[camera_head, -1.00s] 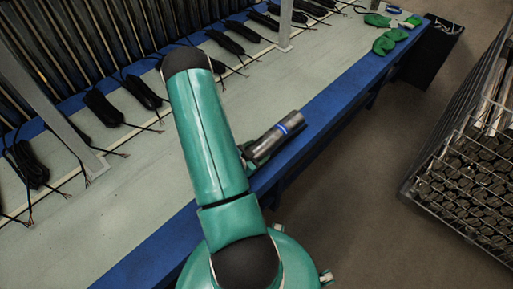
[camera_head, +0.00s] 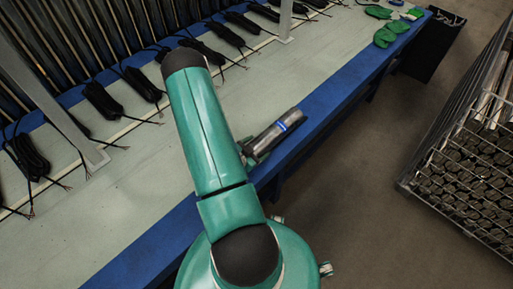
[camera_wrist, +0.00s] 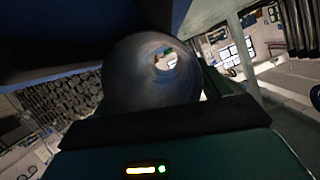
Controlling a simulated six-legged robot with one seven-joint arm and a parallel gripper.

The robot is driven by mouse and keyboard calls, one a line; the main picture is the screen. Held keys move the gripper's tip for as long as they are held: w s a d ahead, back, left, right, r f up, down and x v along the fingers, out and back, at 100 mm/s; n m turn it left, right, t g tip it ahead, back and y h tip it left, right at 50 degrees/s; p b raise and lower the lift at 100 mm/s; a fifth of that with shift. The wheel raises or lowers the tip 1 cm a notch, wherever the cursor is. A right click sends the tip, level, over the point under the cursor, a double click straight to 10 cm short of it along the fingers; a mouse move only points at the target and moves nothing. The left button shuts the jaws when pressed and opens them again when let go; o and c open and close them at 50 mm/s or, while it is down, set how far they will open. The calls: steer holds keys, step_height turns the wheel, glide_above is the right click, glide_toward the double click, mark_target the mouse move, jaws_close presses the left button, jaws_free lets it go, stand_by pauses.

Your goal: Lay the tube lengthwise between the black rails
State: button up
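My gripper (camera_head: 256,151) shows as a small green part at the tube's lower left end, mostly hidden behind my arm, and appears shut on the tube. In the wrist view the tube (camera_wrist: 140,75) is seen end-on, close above the gripper body, with light through its bore. I cannot make out for certain which parts are the black rails.
A long pale table (camera_head: 140,215) with a blue edge runs diagonally, with several black cable bundles (camera_head: 102,99) on it. Grey posts (camera_head: 50,90) stand on it. Dark bars (camera_head: 60,45) line the back. A wire crate of tubes (camera_head: 470,165) stands right, across clear floor.

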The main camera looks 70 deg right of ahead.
steer(key=o, duration=0.3)
steer(key=shift+f, duration=0.1)
steer(key=shift+a, duration=0.15)
steer(key=v, duration=1.3)
steer(key=shift+a+r, duration=0.25)
steer(key=shift+r, duration=0.05)
steer(key=shift+w, duration=0.1)
